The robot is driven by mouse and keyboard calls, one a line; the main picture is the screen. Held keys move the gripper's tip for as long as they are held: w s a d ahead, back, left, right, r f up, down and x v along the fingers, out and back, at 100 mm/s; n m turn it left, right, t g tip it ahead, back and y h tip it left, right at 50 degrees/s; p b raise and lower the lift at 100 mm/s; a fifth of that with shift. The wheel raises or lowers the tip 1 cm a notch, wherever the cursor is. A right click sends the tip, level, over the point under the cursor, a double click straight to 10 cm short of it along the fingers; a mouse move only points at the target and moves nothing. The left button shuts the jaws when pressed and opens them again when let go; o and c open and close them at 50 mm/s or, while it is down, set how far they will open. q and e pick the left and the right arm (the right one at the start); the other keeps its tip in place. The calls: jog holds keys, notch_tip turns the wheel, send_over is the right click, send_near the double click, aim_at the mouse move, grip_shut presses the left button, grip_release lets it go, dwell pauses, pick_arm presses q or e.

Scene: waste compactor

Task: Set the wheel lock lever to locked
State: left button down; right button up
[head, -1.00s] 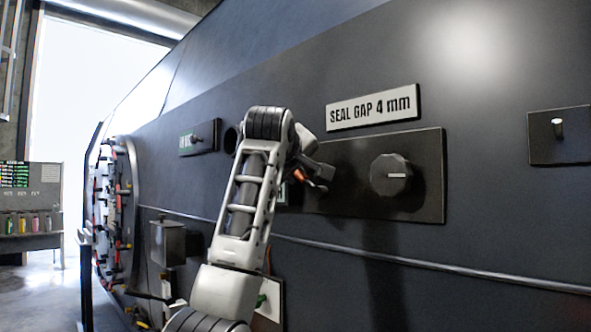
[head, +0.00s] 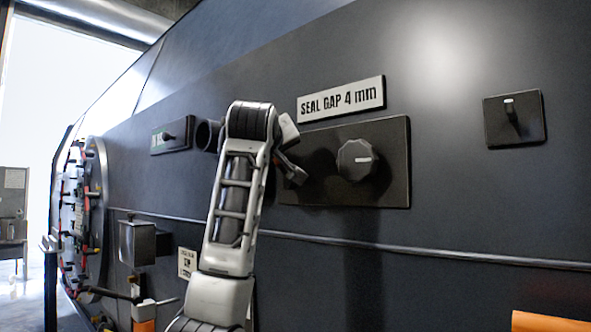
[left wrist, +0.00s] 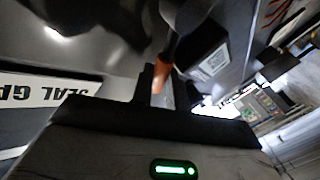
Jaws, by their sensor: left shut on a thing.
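My left gripper (head: 291,172) is at the dark panel under the "SEAL GAP 4 mm" sign, left of the round knob. The left wrist view shows its dark jaws (left wrist: 158,92) shut around an orange-ended lever (left wrist: 162,74), which I take to be the wheel lock lever. The lever's dark shaft runs up past a black box with a white label (left wrist: 213,63). In the head view the lever is hidden behind my arm and gripper. Its lock marking cannot be read. My right gripper is not in view.
The round knob (head: 357,160) sits close right of my left gripper. A small switch plate (head: 514,119) is farther right. A black pipe stub (head: 207,136) and another switch plate (head: 171,135) are to the left. A rail (head: 430,252) runs below.

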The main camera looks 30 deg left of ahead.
pick_arm(q)
jog(key=d+m+t+b, duration=0.1)
jog(key=m, duration=0.1)
jog(key=d+m+t+b, duration=0.1)
jog(key=d+m, duration=0.1)
jog(key=d+m+t+b, duration=0.1)
jog(key=m+t, duration=0.1)
jog(key=shift+s+d+r+m+y, duration=0.15)
jog(key=shift+s+r+m+y, duration=0.15)
jog(key=shift+s+r+m, duration=0.1)
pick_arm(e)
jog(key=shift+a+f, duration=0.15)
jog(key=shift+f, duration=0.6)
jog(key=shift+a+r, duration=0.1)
pick_arm(q)
jog(key=c, duration=1.6)
grip_release()
jog(key=shift+c, duration=0.2)
jog(key=shift+s, duration=0.1)
